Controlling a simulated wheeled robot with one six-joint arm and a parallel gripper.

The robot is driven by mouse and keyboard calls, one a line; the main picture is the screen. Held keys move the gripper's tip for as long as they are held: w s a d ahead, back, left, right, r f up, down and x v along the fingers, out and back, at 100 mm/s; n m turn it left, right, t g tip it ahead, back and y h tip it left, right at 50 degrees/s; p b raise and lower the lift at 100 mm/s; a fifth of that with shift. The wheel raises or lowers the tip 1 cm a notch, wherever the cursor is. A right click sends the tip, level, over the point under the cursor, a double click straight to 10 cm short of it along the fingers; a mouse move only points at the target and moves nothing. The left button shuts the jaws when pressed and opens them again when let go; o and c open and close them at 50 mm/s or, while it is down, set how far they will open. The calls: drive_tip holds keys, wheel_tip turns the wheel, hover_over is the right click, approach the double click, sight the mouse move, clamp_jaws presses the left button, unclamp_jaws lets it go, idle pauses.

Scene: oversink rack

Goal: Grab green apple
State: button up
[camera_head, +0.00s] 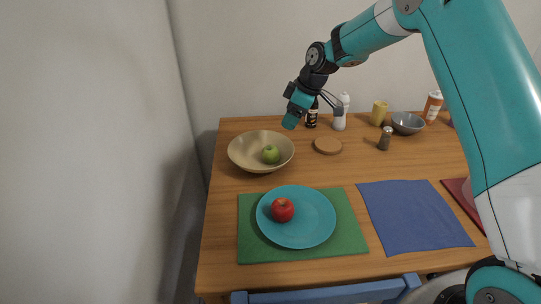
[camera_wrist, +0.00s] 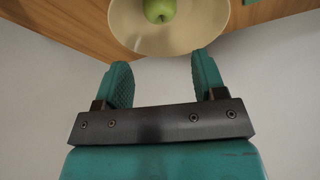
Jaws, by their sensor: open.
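A green apple (camera_head: 270,154) lies in a wide beige bowl (camera_head: 242,150) at the back left of the wooden table. In the wrist view the apple (camera_wrist: 159,10) shows at the top edge, partly cut off, inside the bowl (camera_wrist: 185,40). My gripper (camera_head: 290,122) hangs in the air above and behind the bowl in the head view. In the wrist view my gripper (camera_wrist: 163,80) is open, with its two teal fingers apart and nothing between them. The fingertips point toward the bowl and appear apart from it.
A red apple (camera_head: 282,210) lies on a teal plate (camera_head: 318,222) over a green mat (camera_head: 350,240). A dark bottle (camera_head: 312,115), a white bottle (camera_head: 340,115) and a round wooden coaster (camera_head: 328,146) stand right of the bowl. A blue cloth (camera_head: 412,215) lies at right.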

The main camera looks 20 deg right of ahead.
approach(271, 148)
drive_tip(key=x, duration=0.3)
drive_tip(key=p+x, duration=0.1)
drive_tip(key=x, duration=0.1)
drive_tip(key=shift+s+d+f, duration=0.15)
drive_tip(key=shift+s+f, duration=0.05)
drive_tip(key=shift+s, duration=0.05)
drive_tip(key=shift+w+p+x, duration=0.2)
drive_tip(key=shift+p+x, duration=0.3)
drive_tip(key=shift+x, duration=2.2)
drive_tip(key=shift+r, duration=0.15)
drive_tip(key=c, duration=0.5)
